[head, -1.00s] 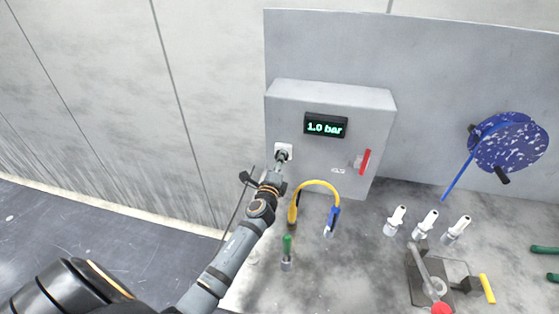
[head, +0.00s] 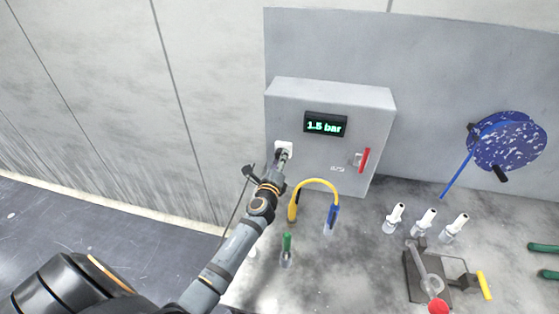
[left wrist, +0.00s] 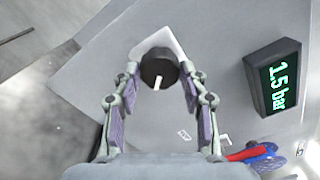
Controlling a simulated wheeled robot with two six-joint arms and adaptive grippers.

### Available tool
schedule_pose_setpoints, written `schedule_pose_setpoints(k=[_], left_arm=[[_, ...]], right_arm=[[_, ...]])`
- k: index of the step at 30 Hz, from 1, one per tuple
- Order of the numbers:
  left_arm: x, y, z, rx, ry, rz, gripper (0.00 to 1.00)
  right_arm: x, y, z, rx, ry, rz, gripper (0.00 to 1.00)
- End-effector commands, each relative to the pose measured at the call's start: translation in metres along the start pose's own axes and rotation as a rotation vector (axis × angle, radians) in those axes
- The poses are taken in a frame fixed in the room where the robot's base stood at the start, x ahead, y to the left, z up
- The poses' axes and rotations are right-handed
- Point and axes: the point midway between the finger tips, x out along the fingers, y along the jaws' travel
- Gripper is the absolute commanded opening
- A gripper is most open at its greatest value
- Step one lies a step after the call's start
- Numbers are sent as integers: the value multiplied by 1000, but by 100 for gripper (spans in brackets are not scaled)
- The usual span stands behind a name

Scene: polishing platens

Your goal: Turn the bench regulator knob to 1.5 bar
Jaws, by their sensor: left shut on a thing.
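The regulator knob (left wrist: 158,68) is a dark round knob with a white mark, on a white plate on the front of a grey box (head: 295,95). The display (head: 325,124) on the box reads 1.5 bar; it reads the same in the left wrist view (left wrist: 275,78). My left gripper (head: 283,157) is at the knob, with one finger on each side of it, shut on it. In the head view the gripper hides most of the knob. My right gripper is not in view.
A red lever (head: 364,160) is on the box's right side. A yellow hose (head: 318,182), a green-handled tool (head: 287,243) and several white bottles (head: 424,220) are on the bench. A clamp fixture (head: 428,280) stands at front right; a blue speckled disc (head: 508,143) is on the back panel.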

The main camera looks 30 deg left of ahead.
Motion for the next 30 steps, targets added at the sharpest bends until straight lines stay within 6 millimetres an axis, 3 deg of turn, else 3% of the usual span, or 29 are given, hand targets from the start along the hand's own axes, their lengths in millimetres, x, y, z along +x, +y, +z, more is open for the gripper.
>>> schedule_pose_setpoints(k=[2,3,7,19,30], left_arm=[[-1,3,-2,-1,3,5,12],[-1,3,-2,-1,3,5,47],[-1,2,-2,-1,2,4,65],[-9,2,-1,-2,2,3,66],[-92,2,-2,-2,3,5,66]], right_arm=[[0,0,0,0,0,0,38],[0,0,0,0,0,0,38],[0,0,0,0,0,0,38],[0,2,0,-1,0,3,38],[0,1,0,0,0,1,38]])
